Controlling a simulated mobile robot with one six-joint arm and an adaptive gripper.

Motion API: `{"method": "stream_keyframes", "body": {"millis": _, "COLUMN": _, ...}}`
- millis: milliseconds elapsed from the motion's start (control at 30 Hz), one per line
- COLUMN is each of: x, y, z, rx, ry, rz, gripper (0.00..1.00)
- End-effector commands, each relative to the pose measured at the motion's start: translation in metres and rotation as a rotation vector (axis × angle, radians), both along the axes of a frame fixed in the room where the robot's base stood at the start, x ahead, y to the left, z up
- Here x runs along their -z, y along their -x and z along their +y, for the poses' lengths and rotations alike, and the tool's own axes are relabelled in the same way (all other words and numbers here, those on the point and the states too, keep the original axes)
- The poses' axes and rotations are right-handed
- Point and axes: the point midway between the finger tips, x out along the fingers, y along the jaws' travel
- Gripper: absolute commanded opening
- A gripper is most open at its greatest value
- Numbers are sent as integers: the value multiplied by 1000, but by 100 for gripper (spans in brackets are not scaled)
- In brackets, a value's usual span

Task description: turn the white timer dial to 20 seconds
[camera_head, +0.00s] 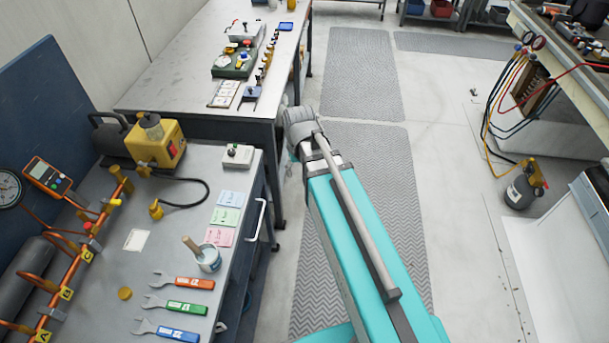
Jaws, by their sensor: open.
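My teal arm reaches up the middle of the view to a grey joint beside the bench corner. My gripper is not seen; the arm hides whatever lies beyond and below that joint.
The near bench (180,262) holds a yellow pump (155,140), copper pipework, coloured cards, a brush in a pot (208,258) and three wrenches. A far bench (180,60) holds small devices. Open floor lies right of my arm, before a gas bottle (522,190).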

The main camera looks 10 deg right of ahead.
Motion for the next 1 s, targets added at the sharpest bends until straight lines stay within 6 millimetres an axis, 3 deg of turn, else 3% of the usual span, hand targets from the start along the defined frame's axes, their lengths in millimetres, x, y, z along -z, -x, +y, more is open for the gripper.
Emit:
{"method": "stream_keyframes", "body": {"millis": 200, "x": 4, "y": 13, "z": -9, "rx": 18, "ry": 0, "rz": 0, "gripper": 76}}
{"method": "stream_keyframes", "body": {"millis": 667, "x": 4, "y": 15, "z": -11, "rx": 22, "ry": 0, "rz": 0, "gripper": 76}}
{"method": "stream_keyframes", "body": {"millis": 1000, "x": 4, "y": 56, "z": -32, "rx": 81, "ry": 0, "rz": 0, "gripper": 76}}
